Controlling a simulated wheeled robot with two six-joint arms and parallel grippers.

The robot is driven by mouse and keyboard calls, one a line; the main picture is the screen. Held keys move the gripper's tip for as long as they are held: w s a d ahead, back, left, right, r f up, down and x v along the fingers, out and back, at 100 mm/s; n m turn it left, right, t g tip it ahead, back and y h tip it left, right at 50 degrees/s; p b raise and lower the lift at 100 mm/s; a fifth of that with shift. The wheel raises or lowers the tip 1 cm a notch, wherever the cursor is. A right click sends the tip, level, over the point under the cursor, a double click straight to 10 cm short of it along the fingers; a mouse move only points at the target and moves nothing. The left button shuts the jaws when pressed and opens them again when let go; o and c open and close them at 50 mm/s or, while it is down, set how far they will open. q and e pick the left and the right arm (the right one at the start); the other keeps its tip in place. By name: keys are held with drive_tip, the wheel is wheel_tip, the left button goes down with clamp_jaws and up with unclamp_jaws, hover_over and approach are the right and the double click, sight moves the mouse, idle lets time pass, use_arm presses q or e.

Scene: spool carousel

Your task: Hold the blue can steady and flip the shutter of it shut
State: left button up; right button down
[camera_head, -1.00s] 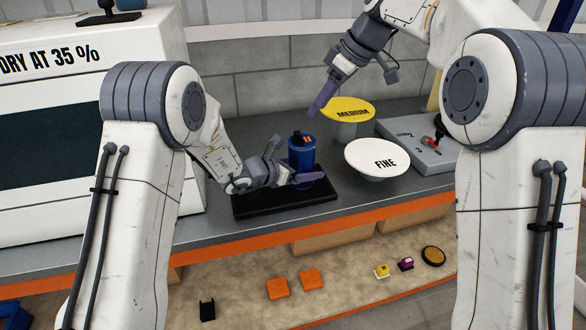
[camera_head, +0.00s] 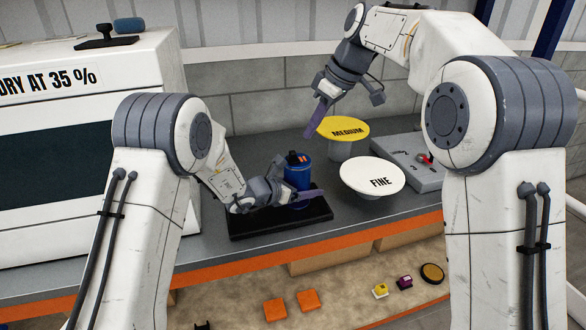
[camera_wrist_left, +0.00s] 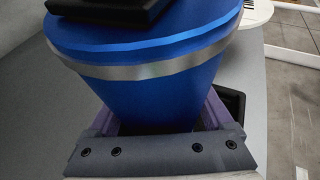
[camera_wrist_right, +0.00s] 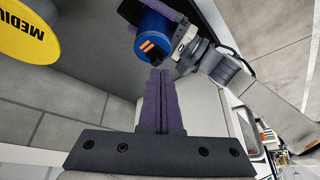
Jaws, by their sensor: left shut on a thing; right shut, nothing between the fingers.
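The blue can (camera_head: 298,172) stands upright on a black tray (camera_head: 262,224) on the bench. Its top carries a black part with orange marks, the shutter (camera_head: 298,158); I cannot tell how far it is open. My left gripper (camera_head: 300,197) is shut around the can's body from the left. In the left wrist view the can (camera_wrist_left: 140,60) fills the space between the fingers, with a silver band near its rim. My right gripper (camera_head: 314,134) is shut and empty, above and apart from the can. In the right wrist view the can (camera_wrist_right: 152,32) lies beyond its closed fingertips (camera_wrist_right: 160,75).
A yellow disc labelled MEDIUM (camera_head: 343,128) and a white disc labelled FINE (camera_head: 373,176) stand right of the can. A grey panel with a red knob (camera_head: 405,160) is farther right. A white box labelled DRY AT 35 % (camera_head: 80,100) stands at left.

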drive_tip(key=s+a+f+m+h, duration=0.2)
drive_tip(key=s+a+m+h, duration=0.1)
drive_tip(key=a+m+h, duration=0.15)
drive_tip(key=m+t+h, duration=0.3)
drive_tip(key=m+h, duration=0.1)
drive_tip(key=m, duration=0.1)
approach(287, 159)
wheel_tip(287, 159, up, 2)
drive_tip(key=s, duration=0.2)
drive_tip(key=shift+s+a+r+t, duration=0.2)
drive_tip(key=shift+a+r+t, duration=0.25)
drive_tip(key=shift+a, duration=0.3)
drive_tip(key=x, duration=1)
drive_tip(key=shift+f, duration=0.1)
